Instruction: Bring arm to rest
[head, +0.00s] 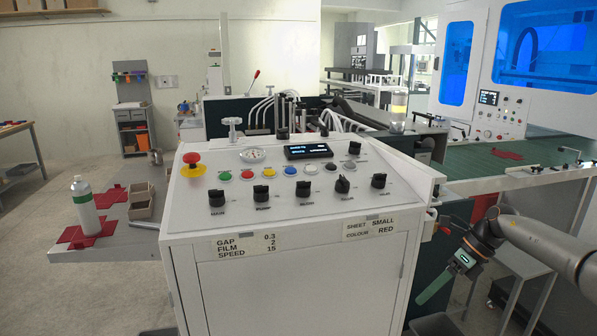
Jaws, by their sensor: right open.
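My right arm comes in from the right edge, and its gripper (437,286) hangs low beside the right side of the white control cabinet (300,285). The gripper tilts down and to the left. Its green finger part shows edge-on, the jaws are open, and I see nothing held. It looks apart from the cabinet, though the exact gap is hard to judge. My left gripper is not in view.
The cabinet's sloped panel has several knobs, coloured buttons and a red emergency stop (191,159). A side shelf (110,251) at left holds a white bottle (84,206), red sheets and small bins (141,206). A green conveyor bed (530,170) lies behind my right arm.

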